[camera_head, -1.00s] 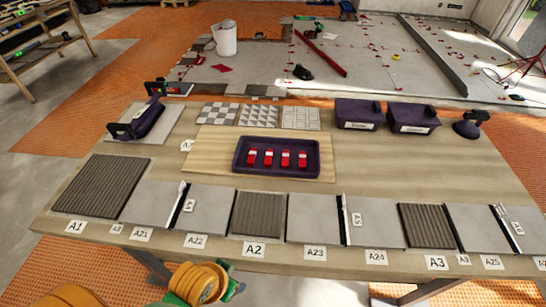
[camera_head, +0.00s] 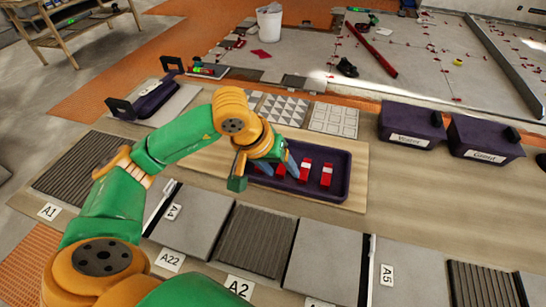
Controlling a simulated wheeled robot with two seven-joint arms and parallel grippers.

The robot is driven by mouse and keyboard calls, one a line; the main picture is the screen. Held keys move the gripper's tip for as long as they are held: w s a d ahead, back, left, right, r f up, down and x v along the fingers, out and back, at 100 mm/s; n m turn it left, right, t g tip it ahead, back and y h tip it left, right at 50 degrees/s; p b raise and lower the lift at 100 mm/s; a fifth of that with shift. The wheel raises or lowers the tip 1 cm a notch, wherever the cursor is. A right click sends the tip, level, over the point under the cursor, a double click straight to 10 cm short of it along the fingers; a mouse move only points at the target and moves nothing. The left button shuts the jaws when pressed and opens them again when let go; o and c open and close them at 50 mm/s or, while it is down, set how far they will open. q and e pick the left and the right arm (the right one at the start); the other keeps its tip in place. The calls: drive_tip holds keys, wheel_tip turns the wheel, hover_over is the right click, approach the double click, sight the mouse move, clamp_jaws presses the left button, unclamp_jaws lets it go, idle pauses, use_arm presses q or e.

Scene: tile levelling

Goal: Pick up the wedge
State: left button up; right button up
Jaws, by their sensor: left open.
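The two rightmost, one wedge (camera_head: 305,172) and another wedge (camera_head: 326,176), show clearly. The ones to the left are partly hidden by my left gripper (camera_head: 277,169). This gripper is over the tray's left part, its bluish fingers open around or just above a wedge; I cannot tell whether they touch it. My right gripper is not in view.
The tray sits on a wooden board (camera_head: 358,178). Patterned tile samples (camera_head: 335,119) lie behind it, and purple boxes (camera_head: 411,125) stand at the back right. Grey tiles (camera_head: 325,262) line the front.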

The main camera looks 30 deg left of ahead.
use_arm(q)
drive_tip(key=a+y, duration=0.1)
drive_tip(key=a, duration=0.1)
drive_tip(key=a+y, duration=0.1)
drive_tip(key=a, duration=0.1)
drive_tip(key=a+y, duration=0.1)
drive_tip(key=a, duration=0.1)
drive_tip(key=shift+w+a+r, duration=0.2)
drive_tip(key=shift+w+a, duration=0.2)
drive_tip(key=x, duration=0.6)
drive_tip(key=shift+a+f, duration=0.15)
clamp_jaws()
